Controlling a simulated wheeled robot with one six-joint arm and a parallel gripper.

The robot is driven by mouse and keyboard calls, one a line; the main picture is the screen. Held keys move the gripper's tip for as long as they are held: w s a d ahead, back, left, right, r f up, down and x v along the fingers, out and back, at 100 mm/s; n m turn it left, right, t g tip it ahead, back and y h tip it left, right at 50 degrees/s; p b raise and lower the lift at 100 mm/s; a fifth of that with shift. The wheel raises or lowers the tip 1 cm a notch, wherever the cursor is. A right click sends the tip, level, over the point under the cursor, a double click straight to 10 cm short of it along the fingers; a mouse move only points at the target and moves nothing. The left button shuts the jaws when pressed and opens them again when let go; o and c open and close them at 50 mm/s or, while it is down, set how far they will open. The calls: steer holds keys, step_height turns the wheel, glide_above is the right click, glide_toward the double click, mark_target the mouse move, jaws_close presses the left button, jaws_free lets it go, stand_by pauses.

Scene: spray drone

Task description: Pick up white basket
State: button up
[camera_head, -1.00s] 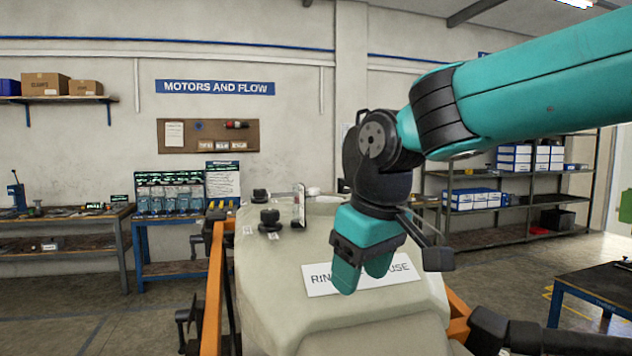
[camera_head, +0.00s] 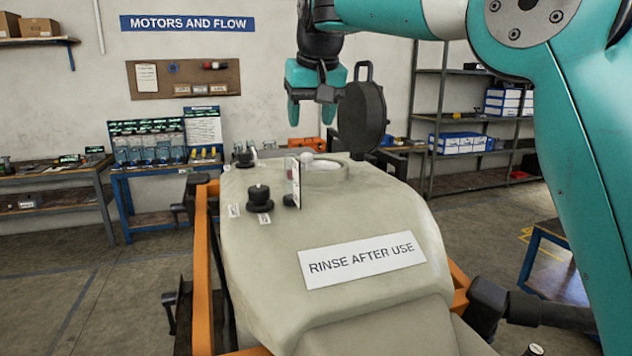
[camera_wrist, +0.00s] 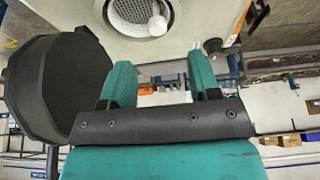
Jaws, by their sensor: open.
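The white basket (camera_wrist: 135,14) is a round mesh strainer set in the tank's top opening, seen from above at the top of the wrist view. In the head view only the pale rim of the opening (camera_head: 325,176) shows, and the basket's inside is hidden. A small white knob (camera_wrist: 157,26) sits at the basket's edge; it also shows in the head view (camera_head: 306,157). My gripper (camera_head: 311,108) is open and empty, fingers pointing down, above the tank and apart from the basket. Its two teal fingers also show in the wrist view (camera_wrist: 162,66).
A black round lid (camera_head: 362,118) stands raised at the opening, close beside my gripper; it is large at left in the wrist view (camera_wrist: 58,84). A thin upright plate (camera_head: 295,180) and black cap (camera_head: 259,198) stand on the beige tank (camera_head: 370,220).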

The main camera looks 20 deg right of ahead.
mark_target(307, 154)
steer(key=shift+d+p+x, duration=0.2)
steer(key=shift+p+x, duration=1.45)
steer(key=shift+x, duration=2.6)
steer(key=shift+w+r, duration=0.1)
steer(key=shift+w, duration=0.05)
jaws_close()
